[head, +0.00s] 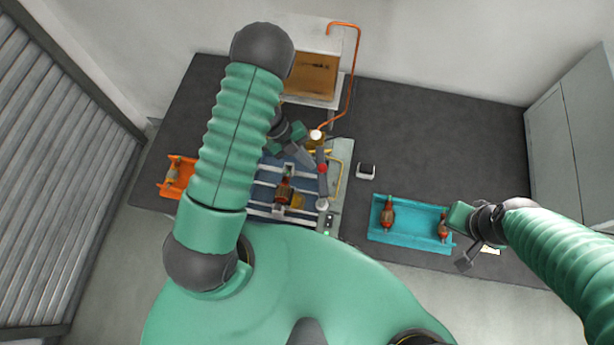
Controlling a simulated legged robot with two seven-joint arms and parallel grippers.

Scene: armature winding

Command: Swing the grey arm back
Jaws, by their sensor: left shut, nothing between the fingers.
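The winding machine (262,192) stands on the dark bench, partly behind my left arm. A short grey arm (323,185) with a red knob (322,168) shows on its right side. A copper-wound armature (284,190) lies in the middle of the machine. My left gripper (308,160) is shut and empty, just left of the red knob; I cannot tell whether it touches the grey arm.
The blue tray holds two armatures, one at each end. An orange tray (166,190) with a part stands at the left. An orange tube (353,75) rises from the machine to a box (310,75) at the back. The bench's back right (440,140) is clear.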

